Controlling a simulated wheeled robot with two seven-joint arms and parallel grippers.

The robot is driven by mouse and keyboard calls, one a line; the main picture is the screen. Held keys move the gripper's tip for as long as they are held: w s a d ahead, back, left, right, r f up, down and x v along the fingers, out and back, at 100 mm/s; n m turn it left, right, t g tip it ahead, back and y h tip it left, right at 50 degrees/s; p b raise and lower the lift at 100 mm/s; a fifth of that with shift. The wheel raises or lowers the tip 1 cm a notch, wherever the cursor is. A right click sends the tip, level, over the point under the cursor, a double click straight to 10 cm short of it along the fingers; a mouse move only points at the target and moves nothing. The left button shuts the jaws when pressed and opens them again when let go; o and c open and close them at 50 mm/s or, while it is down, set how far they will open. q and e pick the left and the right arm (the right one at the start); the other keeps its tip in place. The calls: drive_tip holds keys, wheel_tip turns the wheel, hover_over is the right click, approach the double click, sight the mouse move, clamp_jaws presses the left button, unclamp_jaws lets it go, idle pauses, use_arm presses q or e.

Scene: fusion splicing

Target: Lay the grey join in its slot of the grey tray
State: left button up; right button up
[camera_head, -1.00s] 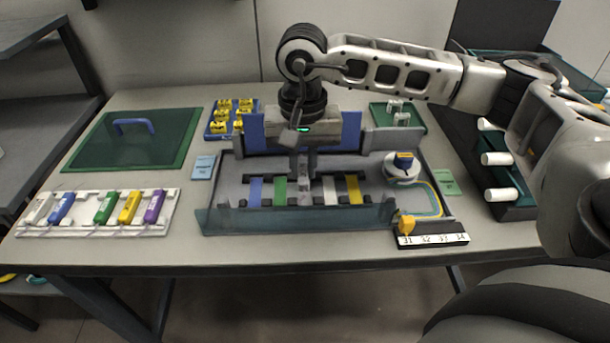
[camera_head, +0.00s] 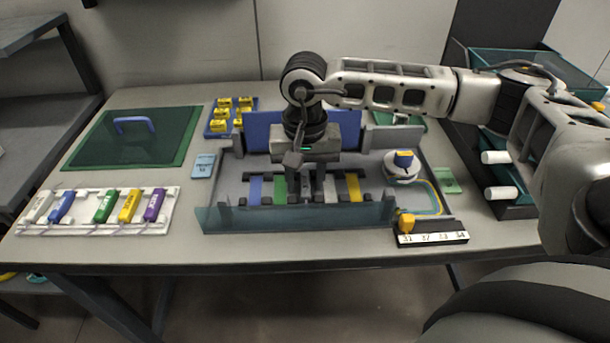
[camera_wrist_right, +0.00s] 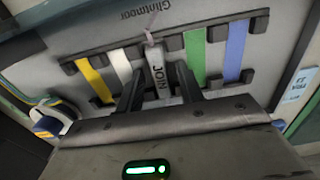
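The grey tray (camera_head: 232,171) stands mid-table with a row of coloured strips in dark holders. The grey join (camera_wrist_right: 158,75), marked JOIN, lies lengthwise in the row between the white strip (camera_wrist_right: 120,67) and the green strip (camera_wrist_right: 195,55). In the head view it is mostly hidden by my fingers. My right gripper (camera_head: 305,198) is low over the tray, its fingers apart on either side of the join. In the right wrist view the gripper (camera_wrist_right: 160,88) shows small gaps beside the join. I cannot tell if the join is fully seated. My left gripper is out of view.
A clear bluish wall (camera_head: 290,217) runs along the tray's front. A white spool (camera_head: 403,168) sits at the tray's right, behind a black numbered block (camera_head: 432,236). The front table edge is clear.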

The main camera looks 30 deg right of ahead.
sight(305, 184)
drive_tip(key=shift+r, duration=0.2)
wheel_tip(305, 184, up, 12)
idle(0.4)
drive_tip(key=shift+s, duration=0.1)
idle(0.4)
